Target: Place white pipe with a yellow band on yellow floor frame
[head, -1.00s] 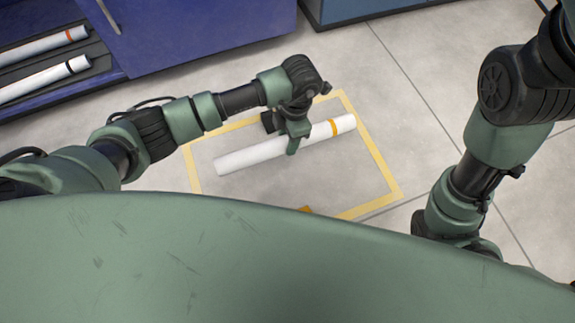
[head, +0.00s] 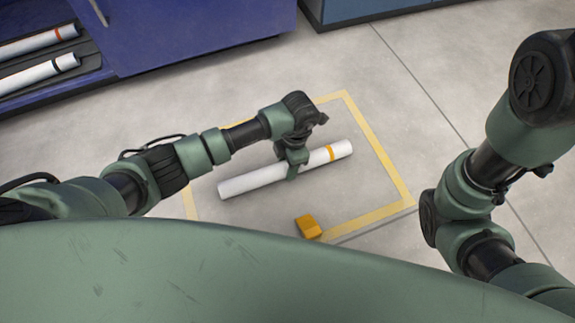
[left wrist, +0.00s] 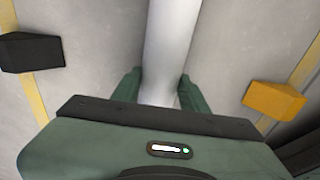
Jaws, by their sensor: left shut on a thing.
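The white pipe (head: 250,180) with a yellow band (head: 331,153) lies level within the yellow floor frame (head: 372,145) in the head view. The band is near its right end. My left gripper (head: 292,164) is shut on the pipe near its middle. In the left wrist view the fingers (left wrist: 160,92) sit on both sides of the pipe (left wrist: 172,40). I cannot tell whether the pipe touches the floor. The frame's near-left part is hidden by my body. My right arm shows at the right, but its gripper is out of sight.
A yellow block (head: 308,227) stands at the frame's near edge; a black block (left wrist: 32,52) shows in the left wrist view. A blue cabinet (head: 190,35) at the back left holds pipes with an orange band (head: 40,42) and a black band (head: 38,74). Floor right of the frame is clear.

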